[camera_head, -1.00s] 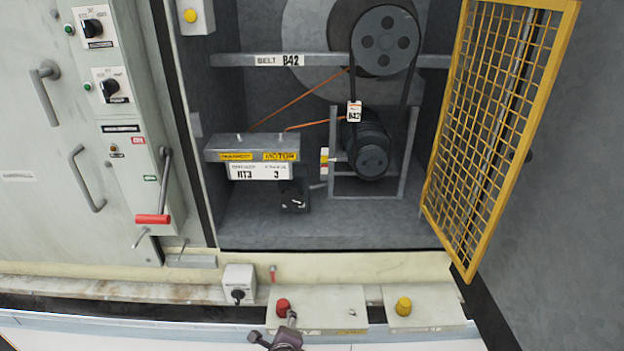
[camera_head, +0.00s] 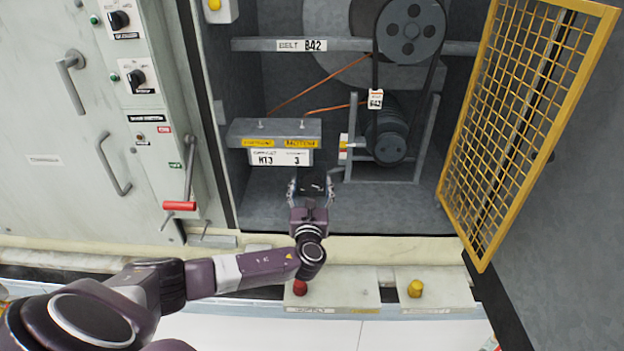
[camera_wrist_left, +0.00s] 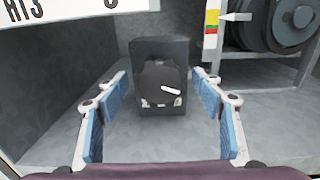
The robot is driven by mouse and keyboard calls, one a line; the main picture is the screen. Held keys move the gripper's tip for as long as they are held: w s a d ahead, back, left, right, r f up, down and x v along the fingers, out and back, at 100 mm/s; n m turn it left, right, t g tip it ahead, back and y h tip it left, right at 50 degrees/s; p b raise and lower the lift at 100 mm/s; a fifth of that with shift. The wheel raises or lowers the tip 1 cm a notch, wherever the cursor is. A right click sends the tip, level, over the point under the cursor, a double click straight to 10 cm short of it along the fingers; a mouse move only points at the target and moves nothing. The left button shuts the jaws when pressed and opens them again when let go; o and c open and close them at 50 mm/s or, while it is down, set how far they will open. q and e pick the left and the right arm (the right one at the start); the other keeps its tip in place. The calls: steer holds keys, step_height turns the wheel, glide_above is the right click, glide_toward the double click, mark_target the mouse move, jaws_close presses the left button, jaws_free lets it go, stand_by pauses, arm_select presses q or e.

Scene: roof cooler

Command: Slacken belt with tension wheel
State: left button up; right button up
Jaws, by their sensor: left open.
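The tension wheel (camera_wrist_left: 161,84) is a dark round knob with a white mark, on the front of a dark box (camera_wrist_left: 160,48) in the left wrist view. My left gripper (camera_head: 311,190) reaches into the cabinet under the MT3 plate. Its blue finger pads (camera_wrist_left: 165,110) stand apart on either side of the wheel, with gaps visible and no contact seen. In the head view the gripper partly hides the wheel. My right gripper is not seen.
A shelf with the MT3 plate (camera_head: 281,157) overhangs the wheel. The yellow mesh door (camera_head: 520,120) stands open at the right. A red-handled lever (camera_head: 180,206) is on the left panel. A red button (camera_head: 300,287) and a yellow button (camera_head: 415,288) sit in front.

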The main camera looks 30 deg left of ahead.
arm_select(q)
steer(key=shift+x, duration=1.05)
steer(key=shift+c, duration=0.3)
steer(key=c, duration=1.1)
steer(key=shift+c, duration=0.2)
